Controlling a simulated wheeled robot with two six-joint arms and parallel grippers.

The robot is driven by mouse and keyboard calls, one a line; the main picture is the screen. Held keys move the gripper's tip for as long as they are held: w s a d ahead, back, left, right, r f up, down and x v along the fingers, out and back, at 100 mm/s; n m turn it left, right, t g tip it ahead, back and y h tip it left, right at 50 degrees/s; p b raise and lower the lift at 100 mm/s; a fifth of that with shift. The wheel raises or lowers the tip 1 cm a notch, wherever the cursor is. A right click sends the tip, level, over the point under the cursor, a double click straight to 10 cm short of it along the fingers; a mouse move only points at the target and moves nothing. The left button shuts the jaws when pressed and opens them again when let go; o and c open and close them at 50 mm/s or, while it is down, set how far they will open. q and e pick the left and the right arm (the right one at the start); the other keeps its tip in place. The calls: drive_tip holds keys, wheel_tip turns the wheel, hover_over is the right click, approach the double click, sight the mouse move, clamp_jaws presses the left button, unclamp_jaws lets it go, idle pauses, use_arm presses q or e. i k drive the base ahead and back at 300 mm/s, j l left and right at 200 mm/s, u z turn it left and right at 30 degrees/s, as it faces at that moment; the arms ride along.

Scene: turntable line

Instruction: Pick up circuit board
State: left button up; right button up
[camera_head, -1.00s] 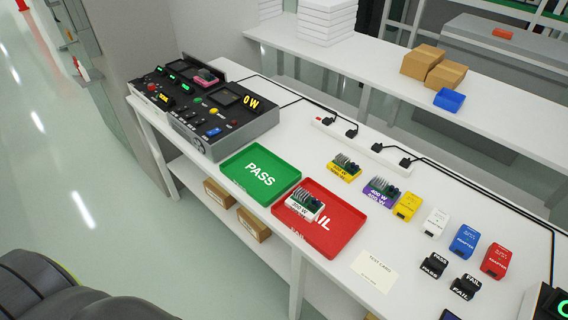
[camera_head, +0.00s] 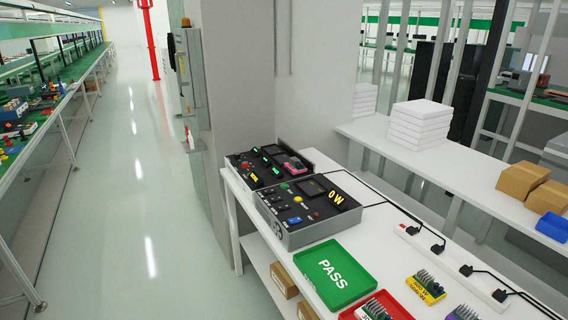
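Small circuit boards with dark finned parts show at the bottom of the head view. One on a yellow base (camera_head: 426,288) lies on the white table right of the green PASS tray. One on a white base (camera_head: 373,311) sits in the red tray (camera_head: 403,308), cut off by the lower edge. One on a purple base (camera_head: 462,314) is also partly cut off. A pink-based item (camera_head: 293,166) sits on the rear test unit. Neither of my grippers is in view.
The green PASS tray (camera_head: 335,274) is empty. A grey test unit (camera_head: 305,208) reading "0 W" stands at the table's left end. A power strip (camera_head: 432,251) with black cables runs along the back. Open floor (camera_head: 145,220) lies to the left.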

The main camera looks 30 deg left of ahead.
sight(293, 166)
drive_tip(key=u, duration=0.95)
